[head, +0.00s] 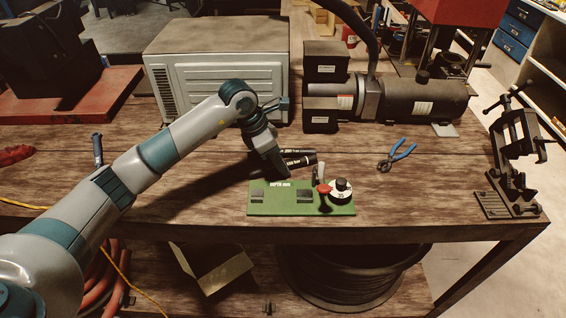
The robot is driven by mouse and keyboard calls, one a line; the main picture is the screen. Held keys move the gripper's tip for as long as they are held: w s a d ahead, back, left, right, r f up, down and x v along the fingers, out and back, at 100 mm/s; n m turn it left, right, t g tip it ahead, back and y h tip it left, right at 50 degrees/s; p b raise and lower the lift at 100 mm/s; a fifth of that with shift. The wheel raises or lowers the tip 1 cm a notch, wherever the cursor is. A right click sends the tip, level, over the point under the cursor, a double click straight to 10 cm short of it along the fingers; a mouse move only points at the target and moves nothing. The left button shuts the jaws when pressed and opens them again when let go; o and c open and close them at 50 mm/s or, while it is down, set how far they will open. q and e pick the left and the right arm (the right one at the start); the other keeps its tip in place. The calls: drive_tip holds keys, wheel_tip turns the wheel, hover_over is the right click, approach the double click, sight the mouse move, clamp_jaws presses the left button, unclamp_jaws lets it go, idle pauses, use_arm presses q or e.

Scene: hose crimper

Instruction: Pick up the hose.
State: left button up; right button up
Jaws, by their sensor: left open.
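Short black cylindrical pieces with pale print (299,161), which look like hose, lie on the wooden workbench just behind the green board. My left gripper (279,172) reaches down beside their left ends, with its fingers open. The fingers partly cover that end, and I cannot tell whether they touch the pieces. The green board (285,206) carries dark blocks, a red knob (324,189) and a white-and-black dial (341,189). My right gripper is out of view.
Blue-handled pliers (398,155) lie right of the board. A black motor unit (424,100) with a thick hose and a metal box (217,70) stand behind. A black clamp stand (517,160) is at the right edge. Bench around the pliers is clear.

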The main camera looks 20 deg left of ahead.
use_arm(q)
drive_tip(key=shift+f, duration=0.15)
drive_tip(key=shift+c, duration=0.6)
clamp_jaws()
drive_tip(key=shift+r, duration=0.2)
